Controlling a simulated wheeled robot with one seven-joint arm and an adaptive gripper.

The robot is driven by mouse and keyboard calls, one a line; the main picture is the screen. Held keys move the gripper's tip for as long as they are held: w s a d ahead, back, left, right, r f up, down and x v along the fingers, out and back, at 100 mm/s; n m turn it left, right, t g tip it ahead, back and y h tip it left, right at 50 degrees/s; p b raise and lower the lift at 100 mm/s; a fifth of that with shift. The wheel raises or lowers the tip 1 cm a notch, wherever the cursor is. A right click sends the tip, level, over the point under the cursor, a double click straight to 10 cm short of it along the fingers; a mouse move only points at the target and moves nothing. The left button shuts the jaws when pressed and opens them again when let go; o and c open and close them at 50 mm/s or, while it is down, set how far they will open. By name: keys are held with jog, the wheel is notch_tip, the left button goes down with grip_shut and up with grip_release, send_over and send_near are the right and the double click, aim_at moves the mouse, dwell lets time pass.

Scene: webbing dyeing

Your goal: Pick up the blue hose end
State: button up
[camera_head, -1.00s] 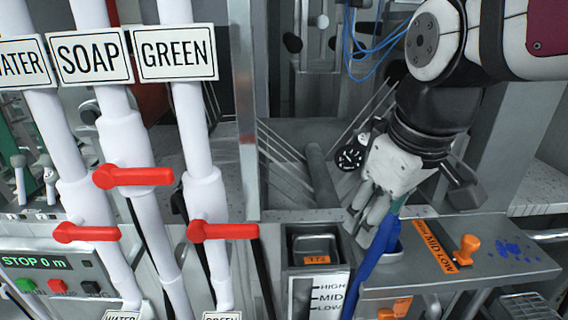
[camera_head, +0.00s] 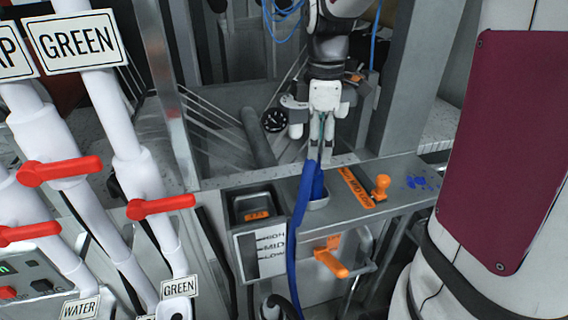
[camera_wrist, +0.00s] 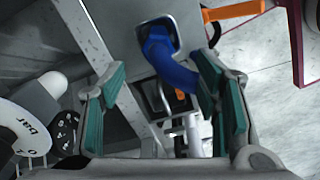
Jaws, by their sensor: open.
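The blue hose (camera_head: 297,235) hangs down the front of the metal bench. Its bent upper end (camera_head: 318,184) sits at a small metal cup in the bench top. In the wrist view the blue hose end (camera_wrist: 168,66) shows at the dark-rimmed opening, lying beyond and between my fingertips. My gripper (camera_head: 320,152) points down just above the hose's top bend. It also shows in the wrist view (camera_wrist: 162,72), with its green-padded fingers spread apart and nothing clamped. I cannot tell whether a fingertip touches the hose.
The bench top (camera_head: 405,190) carries an orange knob (camera_head: 380,186). An orange-handled valve (camera_head: 331,262) is on its front. A small tray (camera_head: 252,207) lies left of the hose. White pipes with red levers (camera_head: 160,206) stand at the left. A metal post (camera_head: 398,85) rises behind right.

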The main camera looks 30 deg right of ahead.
aim_at(315, 171)
notch_tip(315, 171, down, 9)
jog(key=shift+w+f+p, duration=0.15)
jog(key=shift+f+p, duration=0.05)
jog(key=shift+p, duration=0.1)
grip_shut()
dwell(0.4)
